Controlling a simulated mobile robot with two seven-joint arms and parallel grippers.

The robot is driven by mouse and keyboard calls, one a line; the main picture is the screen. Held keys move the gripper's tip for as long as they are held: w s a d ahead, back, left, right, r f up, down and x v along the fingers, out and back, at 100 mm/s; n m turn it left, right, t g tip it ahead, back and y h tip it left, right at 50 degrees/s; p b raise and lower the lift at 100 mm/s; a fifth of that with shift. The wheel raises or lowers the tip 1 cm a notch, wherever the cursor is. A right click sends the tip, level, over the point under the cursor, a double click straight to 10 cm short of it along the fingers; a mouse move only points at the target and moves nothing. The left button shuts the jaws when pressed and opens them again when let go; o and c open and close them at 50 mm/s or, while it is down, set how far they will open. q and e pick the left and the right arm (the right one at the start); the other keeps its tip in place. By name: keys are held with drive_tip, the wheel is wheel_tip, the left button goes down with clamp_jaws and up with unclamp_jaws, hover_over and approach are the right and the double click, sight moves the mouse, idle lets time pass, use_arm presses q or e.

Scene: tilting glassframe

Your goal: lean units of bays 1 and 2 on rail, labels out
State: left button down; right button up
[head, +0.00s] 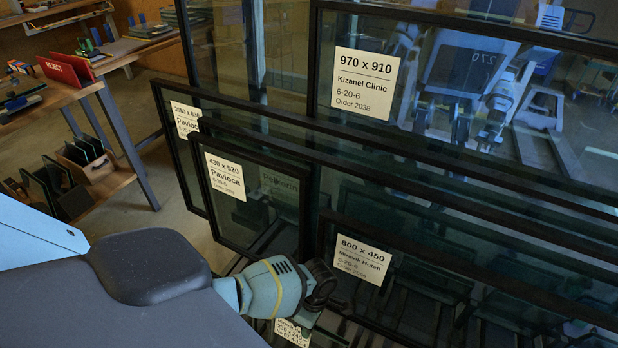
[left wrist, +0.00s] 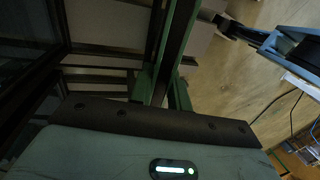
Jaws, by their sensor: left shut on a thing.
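Several dark-framed glass units stand in a leaning row. The large rear unit is labelled 970 x 910 Kizanel Clinic (head: 440,75). In front are a unit labelled Pavioca with partly hidden size (head: 176,150), a small 430 x 520 Pavioca unit (head: 270,200) and an 800 x 450 unit (head: 440,285). These labels face me. My left gripper (head: 318,312) is low in front of the 800 x 450 unit, shut, apparently on the small unit whose label (head: 292,332) shows below the wrist. The jaws are largely hidden. My right gripper is out of view.
A wooden workbench (head: 75,90) with a red reject board (head: 68,70) stands at the left. A wooden slotted rack (head: 90,170) holds small panels below. Bare floor (head: 165,235) lies between bench and units. The frames crowd closely around my left wrist.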

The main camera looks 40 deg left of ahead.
use_arm(q)
drive_tip(key=c, duration=1.3)
unclamp_jaws()
drive_tip(key=shift+o, duration=0.2)
drive_tip(key=shift+s, duration=0.1)
drive_tip(key=p+v, duration=0.2)
drive_tip(key=v, duration=0.6)
drive_tip(key=shift+p, duration=0.35)
drive_tip(key=shift+f, duration=0.1)
